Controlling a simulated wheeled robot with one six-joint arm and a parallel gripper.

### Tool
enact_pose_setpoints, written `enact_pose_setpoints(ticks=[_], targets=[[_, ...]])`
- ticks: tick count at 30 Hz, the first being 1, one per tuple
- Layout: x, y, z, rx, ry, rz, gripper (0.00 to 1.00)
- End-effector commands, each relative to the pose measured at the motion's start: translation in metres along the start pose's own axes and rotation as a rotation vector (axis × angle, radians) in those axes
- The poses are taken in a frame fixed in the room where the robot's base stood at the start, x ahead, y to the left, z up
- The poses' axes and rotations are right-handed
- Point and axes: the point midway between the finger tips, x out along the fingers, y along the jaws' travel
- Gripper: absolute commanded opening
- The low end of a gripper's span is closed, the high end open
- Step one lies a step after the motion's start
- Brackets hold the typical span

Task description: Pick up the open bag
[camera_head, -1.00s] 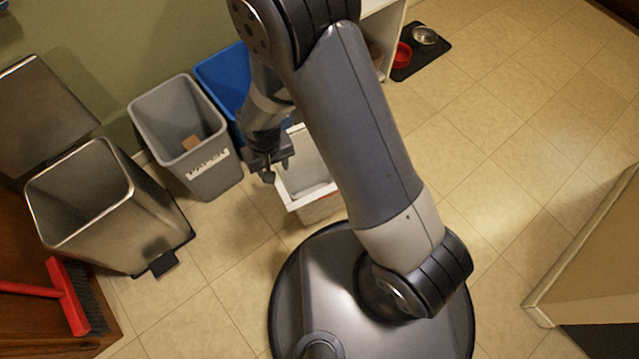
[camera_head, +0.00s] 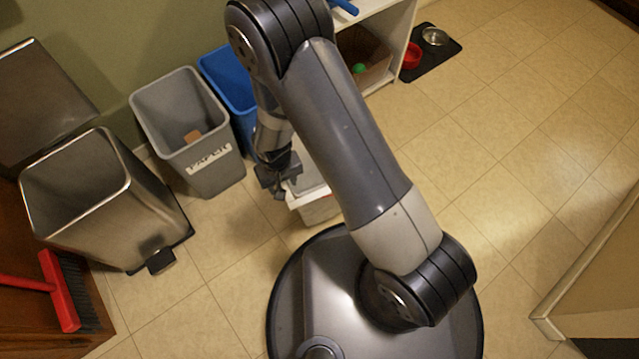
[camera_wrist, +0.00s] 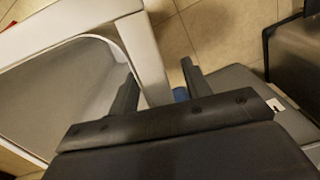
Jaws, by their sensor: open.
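I cannot clearly make out an open bag. A white open-topped container (camera_head: 318,207) with a pale grey inside stands on the floor beside my base, partly hidden by my arm. My gripper (camera_head: 278,186) is at its left rim in the head view. In the wrist view, the white rim (camera_wrist: 146,55) runs between the two open fingers of my gripper (camera_wrist: 158,88). I cannot tell whether the fingers touch it. Nothing is seen held.
A grey paper bin (camera_head: 185,120), a blue bin (camera_head: 228,85) and an open metal trash can (camera_head: 95,205) stand along the wall. A red broom (camera_head: 60,290) is at lower left. Pet bowls (camera_head: 412,55) sit at the back.

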Motion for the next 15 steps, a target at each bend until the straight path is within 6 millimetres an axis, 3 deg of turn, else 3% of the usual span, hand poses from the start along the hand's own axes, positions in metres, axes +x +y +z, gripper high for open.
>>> enact_pose_setpoints(ticks=[5,15], targets=[[-0.0013,-0.0002,-0.0003,0.0,0.001,0.0,0.44],[-0.0015,-0.0002,-0.0003,0.0,0.001,0.0,0.17]])
